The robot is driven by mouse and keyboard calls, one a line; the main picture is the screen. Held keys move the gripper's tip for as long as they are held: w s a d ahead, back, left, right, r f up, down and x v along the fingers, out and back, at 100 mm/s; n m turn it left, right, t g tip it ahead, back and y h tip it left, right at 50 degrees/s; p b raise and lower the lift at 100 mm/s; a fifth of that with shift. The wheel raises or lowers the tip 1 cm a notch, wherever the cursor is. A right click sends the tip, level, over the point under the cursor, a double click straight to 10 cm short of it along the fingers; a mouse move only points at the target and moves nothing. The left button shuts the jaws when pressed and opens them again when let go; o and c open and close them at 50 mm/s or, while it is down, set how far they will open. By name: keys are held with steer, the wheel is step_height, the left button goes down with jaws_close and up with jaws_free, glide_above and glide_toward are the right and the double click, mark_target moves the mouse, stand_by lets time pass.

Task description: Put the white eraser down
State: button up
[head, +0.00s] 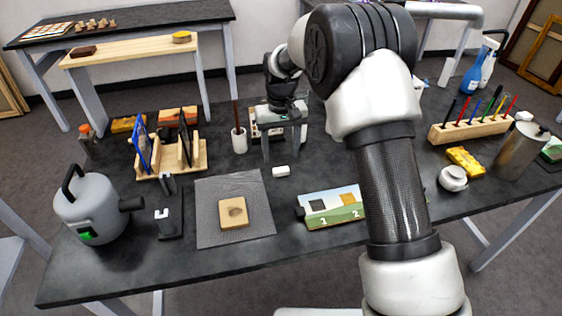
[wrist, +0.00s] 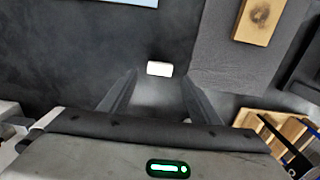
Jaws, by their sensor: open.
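The white eraser (head: 281,171) is a small white block lying on the dark table top, just right of the grey mat. In the wrist view the eraser (wrist: 159,69) lies just past the fingertips and roughly midway between them. My gripper (head: 281,157) points down over the table behind the eraser, with its two fingers apart and nothing between them. The open fingers of my gripper (wrist: 159,82) also show in the wrist view, apart from the eraser. The exact height of the fingertips above the table is hard to tell.
The grey mat (head: 208,213) holds a wooden block (head: 233,213). A white cup (head: 239,142) with a stick and a wooden rack (head: 193,161) stand to the left. Bare table surrounds the eraser.

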step_height(320, 180, up, 7)
step_height(320, 180, up, 8)
steer(key=t, duration=0.1)
glide_above(281, 170)
steer(key=s+d, duration=0.4)
steer(key=d, duration=0.1)
steer(key=s+d+r+m+t, duration=0.2)
steer(key=s+d+r, duration=0.5)
steer(key=s, duration=0.4)
steer(key=s+d+m+t, duration=0.1)
steer(key=s+d, duration=0.3)
steer(key=s, duration=1.2)
steer(key=shift+s+d+f+t, duration=0.15)
steer(key=shift+d+f+t, duration=0.2)
steer(key=shift+t, duration=0.45)
